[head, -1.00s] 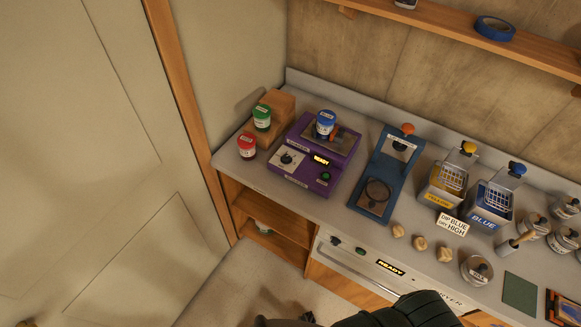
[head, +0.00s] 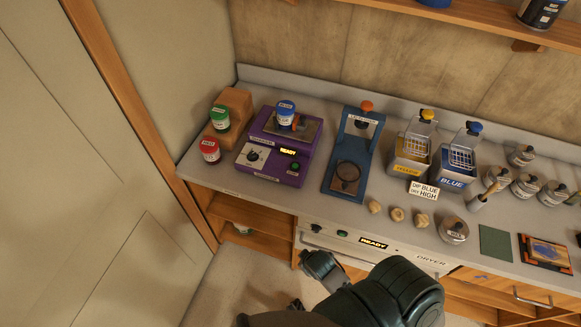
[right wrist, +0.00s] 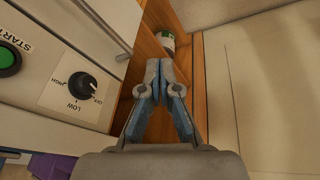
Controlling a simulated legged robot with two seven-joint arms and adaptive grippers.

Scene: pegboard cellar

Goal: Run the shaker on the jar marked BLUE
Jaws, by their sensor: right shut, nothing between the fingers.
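The jar with the blue lid and blue label (head: 286,115) stands upright on the top platform of the purple shaker (head: 271,146), beside a small orange part. The shaker's front has a dial (head: 253,156), a lit READY display (head: 288,151) and a green button (head: 295,167). My right arm is low in the head view, in front of the counter and below the shaker. In the right wrist view my right gripper (right wrist: 161,82) is shut and empty, with the START button and LOW/HIGH dial panel to its left. My left gripper is not in view.
A green-lidded jar (head: 220,118) on a wooden block and a red-lidded jar (head: 209,150) stand left of the shaker. A blue press-like stand (head: 337,183) is to its right. Yellow (head: 408,163) and blue (head: 451,174) dip tanks stand farther right. The dryer (head: 431,260) is below the counter.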

